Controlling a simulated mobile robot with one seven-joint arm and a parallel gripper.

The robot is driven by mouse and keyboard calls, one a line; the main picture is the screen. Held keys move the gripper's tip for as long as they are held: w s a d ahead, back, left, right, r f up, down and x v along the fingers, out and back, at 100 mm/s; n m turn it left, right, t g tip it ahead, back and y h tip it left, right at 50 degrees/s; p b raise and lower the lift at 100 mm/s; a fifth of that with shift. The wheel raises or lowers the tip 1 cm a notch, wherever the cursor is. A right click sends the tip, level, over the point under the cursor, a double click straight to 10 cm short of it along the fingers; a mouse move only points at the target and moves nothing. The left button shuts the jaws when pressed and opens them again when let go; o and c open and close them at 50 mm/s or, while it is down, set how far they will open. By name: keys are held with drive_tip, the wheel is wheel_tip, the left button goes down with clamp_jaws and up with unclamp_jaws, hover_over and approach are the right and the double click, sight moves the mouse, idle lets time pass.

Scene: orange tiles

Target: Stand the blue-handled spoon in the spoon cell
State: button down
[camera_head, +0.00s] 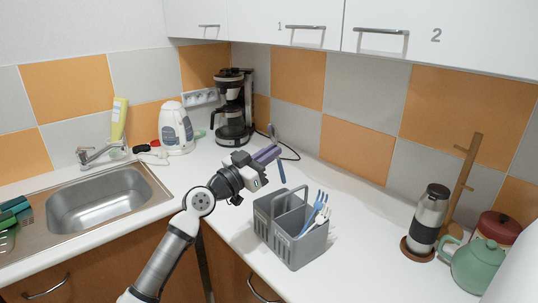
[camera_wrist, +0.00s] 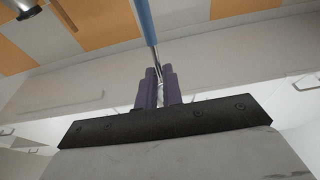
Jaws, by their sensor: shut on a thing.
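My gripper (camera_head: 268,154), with purple fingers, is shut on the blue-handled spoon (camera_head: 282,172) and holds it nearly upright. The spoon's metal end points up above the fingers and its blue handle hangs below them. The wrist view shows the metal shaft between the fingers (camera_wrist: 157,90) and the blue handle (camera_wrist: 145,20) beyond. The grey cutlery caddy (camera_head: 296,252) stands on the counter below and slightly right of the gripper. The handle's end is above the caddy's back part, apparently clear of it. I cannot tell which cell is the spoon cell.
Blue and pale cutlery (camera_head: 318,208) stands in the caddy's right part. A coffee maker (camera_head: 233,110) and white kettle (camera_head: 176,128) stand behind. The sink (camera_head: 105,197) is left. A steel flask (camera_head: 430,218) and green teapot (camera_head: 476,264) stand right. The counter between caddy and flask is clear.

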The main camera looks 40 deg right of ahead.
drive_tip(key=shift+f+b, duration=3.45)
drive_tip(key=shift+f, duration=3.3)
drive_tip(key=c, duration=1.5)
unclamp_jaws()
drive_tip(key=b+v, duration=0.3)
drive_tip(key=v, duration=1.1)
drive_tip(key=shift+w+b, duration=0.1)
drive_tip(key=shift+b, duration=0.2)
drive_tip(key=shift+d+r, duration=0.1)
